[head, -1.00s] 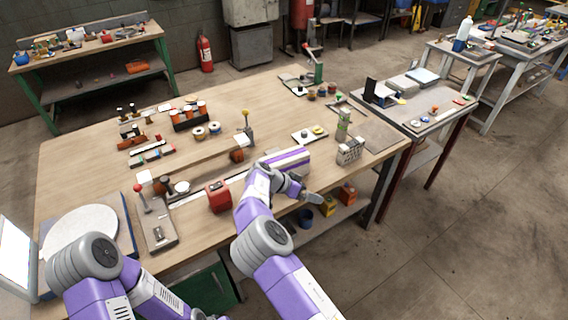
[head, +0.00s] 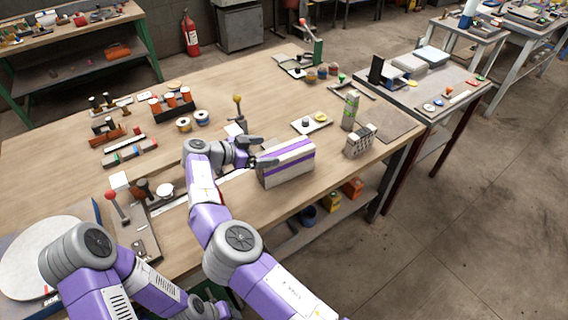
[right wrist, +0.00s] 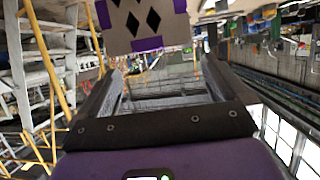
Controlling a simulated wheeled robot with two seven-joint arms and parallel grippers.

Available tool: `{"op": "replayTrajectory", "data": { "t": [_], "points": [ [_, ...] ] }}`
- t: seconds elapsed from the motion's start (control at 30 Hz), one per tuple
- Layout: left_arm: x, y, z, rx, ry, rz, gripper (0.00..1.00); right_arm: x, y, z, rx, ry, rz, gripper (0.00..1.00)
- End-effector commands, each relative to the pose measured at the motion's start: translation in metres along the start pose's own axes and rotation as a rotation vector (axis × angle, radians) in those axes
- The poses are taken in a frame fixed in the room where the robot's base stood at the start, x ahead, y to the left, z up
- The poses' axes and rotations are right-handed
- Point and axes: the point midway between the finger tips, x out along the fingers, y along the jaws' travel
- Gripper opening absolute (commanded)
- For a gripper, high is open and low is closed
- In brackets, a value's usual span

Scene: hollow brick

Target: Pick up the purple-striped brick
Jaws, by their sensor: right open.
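The purple-striped brick (head: 287,163) is a pale block with purple bands, lying near the table's front edge. My right gripper (head: 263,152) is open at the brick's left end, its fingers pointing toward it; the head view does not clearly show whether they touch. In the right wrist view, the brick's end face (right wrist: 148,38), with dark diamond-shaped holes and purple corners, is at the top, just beyond the open fingers (right wrist: 160,75). Nothing is between the fingers. My left gripper (head: 215,303) is low at the bottom edge, partly hidden, its jaws unclear.
The table's middle (head: 255,90) is mostly clear.

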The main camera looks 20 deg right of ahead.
Motion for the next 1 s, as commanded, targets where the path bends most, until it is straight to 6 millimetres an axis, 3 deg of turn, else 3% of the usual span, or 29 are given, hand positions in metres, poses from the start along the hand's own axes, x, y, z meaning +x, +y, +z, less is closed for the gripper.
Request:
{"op": "replayTrajectory", "data": {
  "t": [0.5, 0.8, 1.0],
  "points": [
    [0.018, -0.007, -0.001, 0.0, 0.0, 0.0, 0.43, 0.066, 0.003, 0.004, 0.0, -0.001, 0.003, 1.0],
    [0.018, -0.007, -0.001, 0.0, 0.0, 0.0, 0.43, 0.071, 0.002, 0.003, -0.001, -0.001, 0.001, 1.0],
    [0.018, -0.007, -0.001, 0.0, 0.0, 0.0, 0.43, 0.071, 0.002, 0.003, 0.0, -0.001, 0.001, 0.71]
  ]
}}
